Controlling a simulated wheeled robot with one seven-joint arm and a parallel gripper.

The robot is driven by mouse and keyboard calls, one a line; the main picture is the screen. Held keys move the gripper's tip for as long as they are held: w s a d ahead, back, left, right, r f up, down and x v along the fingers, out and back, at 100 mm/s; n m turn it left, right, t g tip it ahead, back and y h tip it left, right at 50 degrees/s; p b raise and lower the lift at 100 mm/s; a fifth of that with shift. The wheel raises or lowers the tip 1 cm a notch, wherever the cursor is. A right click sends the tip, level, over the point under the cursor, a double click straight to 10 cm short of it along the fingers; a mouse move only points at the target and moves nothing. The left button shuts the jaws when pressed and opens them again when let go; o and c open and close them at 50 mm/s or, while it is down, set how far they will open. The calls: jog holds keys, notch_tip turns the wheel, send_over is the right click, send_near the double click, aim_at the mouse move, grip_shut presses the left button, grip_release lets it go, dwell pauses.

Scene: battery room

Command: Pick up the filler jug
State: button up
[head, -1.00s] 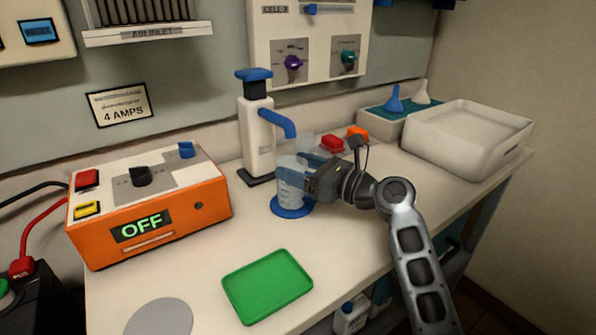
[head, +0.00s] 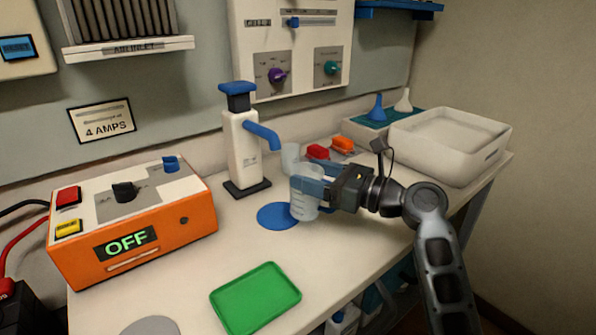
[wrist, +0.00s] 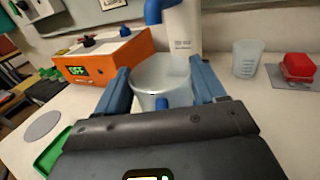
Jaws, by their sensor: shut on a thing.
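The filler jug, a clear measuring jug (head: 304,204), is between the blue fingers of my gripper (head: 314,180) in the head view. My gripper is shut on it. The jug is upright, beside and partly over the right edge of a round blue pad (head: 274,217). I cannot tell for sure how far its base is above the bench. In the wrist view the jug (wrist: 160,76) shows its open rim, with a finger on each side; its lower part is hidden by my gripper.
A white dispenser (head: 244,150) with a blue spout stands behind the jug. A second clear beaker (wrist: 246,60) stands near red (head: 317,152) and orange (head: 343,144) blocks. An orange OFF box (head: 185,220) is left, a green tray (head: 255,298) in front, a white bin (head: 450,145) at right.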

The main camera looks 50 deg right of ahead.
jog(key=s+d, duration=0.1)
jog(key=s, duration=0.9)
jog(key=shift+s, duration=0.4)
jog(key=shift+s+d, duration=0.1)
jog(key=shift+r, duration=0.1)
dwell(1.7)
